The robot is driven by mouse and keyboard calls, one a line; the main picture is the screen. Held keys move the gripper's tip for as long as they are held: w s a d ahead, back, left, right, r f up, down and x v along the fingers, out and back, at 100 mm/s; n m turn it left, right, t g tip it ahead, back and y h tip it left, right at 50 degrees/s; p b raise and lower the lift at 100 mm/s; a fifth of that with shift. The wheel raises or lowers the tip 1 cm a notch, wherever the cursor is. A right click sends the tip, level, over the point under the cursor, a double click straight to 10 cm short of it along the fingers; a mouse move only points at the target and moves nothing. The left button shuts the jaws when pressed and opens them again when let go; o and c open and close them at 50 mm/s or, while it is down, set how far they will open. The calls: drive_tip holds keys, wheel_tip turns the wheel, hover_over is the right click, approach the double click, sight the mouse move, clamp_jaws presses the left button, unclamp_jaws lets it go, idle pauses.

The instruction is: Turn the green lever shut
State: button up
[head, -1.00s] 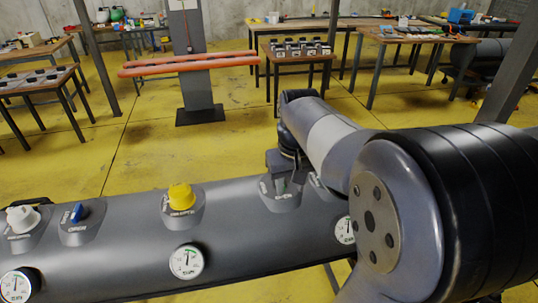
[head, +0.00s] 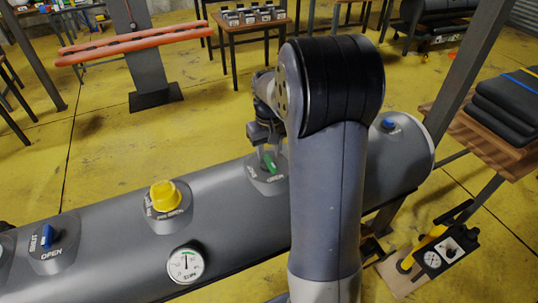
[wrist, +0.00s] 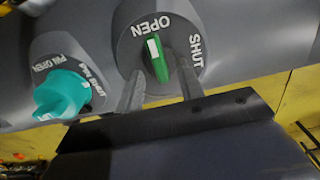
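The green lever (head: 269,164) sits on a grey plate on top of the long grey tube. In the wrist view, the lever (wrist: 159,58) has a white mark at its upper end, which points towards the word OPEN; SHUT is printed to the right. My gripper (wrist: 160,68) is open, with one finger on each side of the lever's lower part. Gaps show between the lever and both fingers, so it is not clamped. In the head view, my gripper (head: 264,150) is at the lever, and my arm hides part of the tube to its right.
A teal knob (wrist: 62,95) is left of the lever in the wrist view. A yellow knob (head: 165,196), a blue lever (head: 46,236) and a gauge (head: 186,264) are along the tube (head: 110,225). A table with dark folded pads (head: 505,105) stands at right.

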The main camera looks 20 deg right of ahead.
drive_tip(key=shift+f, duration=1.15)
clamp_jaws()
